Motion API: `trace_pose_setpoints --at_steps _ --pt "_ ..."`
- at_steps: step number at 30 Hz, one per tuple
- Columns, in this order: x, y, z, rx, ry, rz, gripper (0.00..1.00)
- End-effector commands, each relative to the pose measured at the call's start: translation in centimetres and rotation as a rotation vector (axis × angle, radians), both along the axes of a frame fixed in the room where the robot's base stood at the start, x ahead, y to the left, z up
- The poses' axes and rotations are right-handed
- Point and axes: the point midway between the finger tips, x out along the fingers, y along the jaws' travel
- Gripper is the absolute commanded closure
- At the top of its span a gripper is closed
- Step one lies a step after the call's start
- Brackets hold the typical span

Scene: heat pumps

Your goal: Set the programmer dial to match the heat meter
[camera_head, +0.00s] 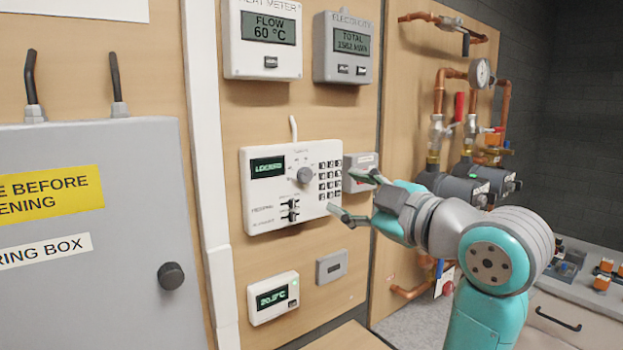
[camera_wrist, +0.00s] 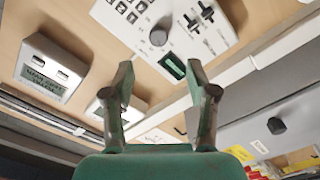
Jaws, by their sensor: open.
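The programmer (camera_head: 258,213) is a white panel on the wooden wall board. Its display (camera_head: 267,167) reads what looks like LOCKED. Its round grey dial (camera_head: 304,175) sits between the display and a dark keypad (camera_head: 329,180). The heat meter (camera_head: 262,62) above it reads FLOW 60 °C. My gripper (camera_head: 348,194) is open and empty, in front of the programmer's right edge and apart from the dial. In the wrist view the dial (camera_wrist: 158,37) shows beyond the open fingers (camera_wrist: 160,75), near the top. I cannot read the dial's pointer or scale.
An electricity meter (camera_head: 343,72) hangs right of the heat meter. A small grey box (camera_head: 360,165) sits just behind my gripper. Copper pipes and pumps (camera_head: 452,187) stand right; a grey wiring box (camera_head: 95,290) is left.

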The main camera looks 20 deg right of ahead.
Motion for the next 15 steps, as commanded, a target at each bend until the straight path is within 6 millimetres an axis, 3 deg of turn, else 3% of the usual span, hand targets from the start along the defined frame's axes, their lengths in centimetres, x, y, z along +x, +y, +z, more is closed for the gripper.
trace_pose_setpoints --at_steps 7,15 --pt "1.1 0.5 0.5 -0.013 -0.002 0.005 0.42" --pt "5.6 2.0 0.4 -0.011 0.0 0.005 0.42"
